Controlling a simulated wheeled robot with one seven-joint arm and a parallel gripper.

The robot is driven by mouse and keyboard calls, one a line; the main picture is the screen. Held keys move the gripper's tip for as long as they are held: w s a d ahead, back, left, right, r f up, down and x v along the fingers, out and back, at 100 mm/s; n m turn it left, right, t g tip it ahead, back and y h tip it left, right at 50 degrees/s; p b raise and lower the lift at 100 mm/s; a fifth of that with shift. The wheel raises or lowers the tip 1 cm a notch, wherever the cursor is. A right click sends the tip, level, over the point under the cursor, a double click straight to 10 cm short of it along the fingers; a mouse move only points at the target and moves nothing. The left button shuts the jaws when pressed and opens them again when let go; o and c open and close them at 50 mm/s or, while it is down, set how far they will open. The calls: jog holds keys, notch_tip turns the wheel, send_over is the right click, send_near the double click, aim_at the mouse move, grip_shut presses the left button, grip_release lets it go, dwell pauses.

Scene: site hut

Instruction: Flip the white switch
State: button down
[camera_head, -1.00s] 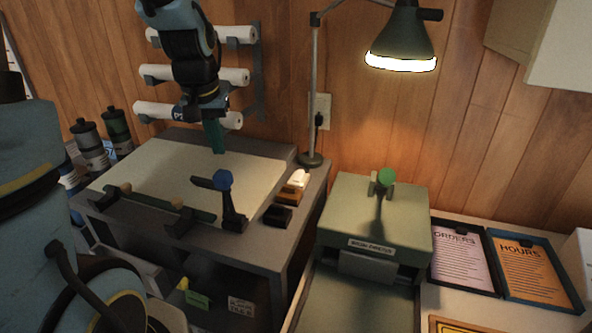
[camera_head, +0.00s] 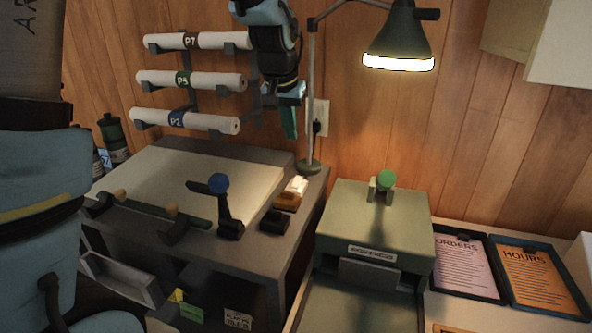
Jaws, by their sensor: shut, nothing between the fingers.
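The white switch (camera_head: 297,185) is at the far end of a short row on the right edge of the grey drafting table. An orange switch (camera_head: 287,201) and a black one (camera_head: 274,222) sit nearer in the same row. My gripper (camera_head: 289,131) hangs above and behind the white switch, pointing down, with its teal fingers together. It is shut and empty, and clear of the switch in the picture. No contact shows.
A desk lamp (camera_head: 398,35) stands close behind, its pole (camera_head: 312,100) just right of my gripper. Rolled plans (camera_head: 190,80) hang on the wall at left. A green box (camera_head: 377,219) with a green-knobbed lever stands at right.

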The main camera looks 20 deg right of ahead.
aim_at(297, 178)
jog(key=p+x, duration=0.3)
jog(key=x, duration=1)
jog(key=shift+s+a+f+p, duration=0.1)
jog(key=shift+a+f+p, duration=0.05)
jog(key=shift+f+p, duration=0.15)
jog(key=shift+p, duration=0.45)
jog(key=shift+f, duration=0.2)
jog(key=shift+s+a+b, duration=0.3)
jog(key=shift+s+a, duration=0.2)
jog(key=shift+s, duration=0.05)
